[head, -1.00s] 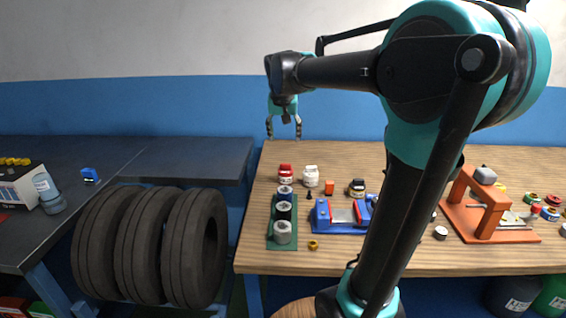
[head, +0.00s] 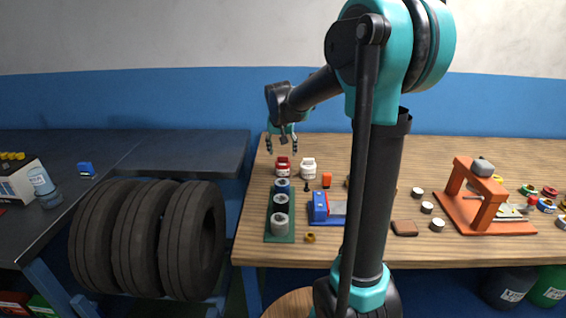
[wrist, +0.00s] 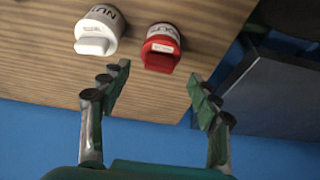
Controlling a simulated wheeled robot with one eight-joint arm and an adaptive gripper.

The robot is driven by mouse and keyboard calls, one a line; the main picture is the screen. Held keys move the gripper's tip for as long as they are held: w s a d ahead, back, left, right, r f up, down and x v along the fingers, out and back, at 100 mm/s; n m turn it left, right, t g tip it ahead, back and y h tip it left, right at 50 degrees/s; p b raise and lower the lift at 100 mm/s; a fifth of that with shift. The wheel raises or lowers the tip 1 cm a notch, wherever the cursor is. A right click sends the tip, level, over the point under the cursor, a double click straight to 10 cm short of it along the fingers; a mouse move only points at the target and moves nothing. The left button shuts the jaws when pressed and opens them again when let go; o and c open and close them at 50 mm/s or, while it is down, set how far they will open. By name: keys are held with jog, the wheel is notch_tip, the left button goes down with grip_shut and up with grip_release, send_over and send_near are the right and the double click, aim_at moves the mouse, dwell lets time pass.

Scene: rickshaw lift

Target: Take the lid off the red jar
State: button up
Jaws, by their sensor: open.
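The red jar (head: 283,166) stands upright on the wooden table near its back left corner, with its red lid on. In the wrist view the red jar (wrist: 162,47) shows between and beyond the fingertips, with a white label. My gripper (head: 282,150) is open and empty, just above and behind the red jar in the head view. In the wrist view my gripper (wrist: 158,82) has its two fingers spread wide apart. I see no contact with the jar.
A white jar (head: 308,168) stands close to the right of the red jar. A green tray (head: 280,238) with several cans, an orange block (head: 327,180) and a blue vise (head: 320,208) are nearer. Tires (head: 150,240) stand left of the wooden table (head: 420,150).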

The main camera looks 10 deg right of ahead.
aim_at(283, 157)
jog(key=shift+x, duration=2.35)
jog(key=shift+w, duration=0.15)
jog(key=shift+c, duration=0.6)
jog(key=c, duration=0.9)
jog(key=shift+r, duration=0.1)
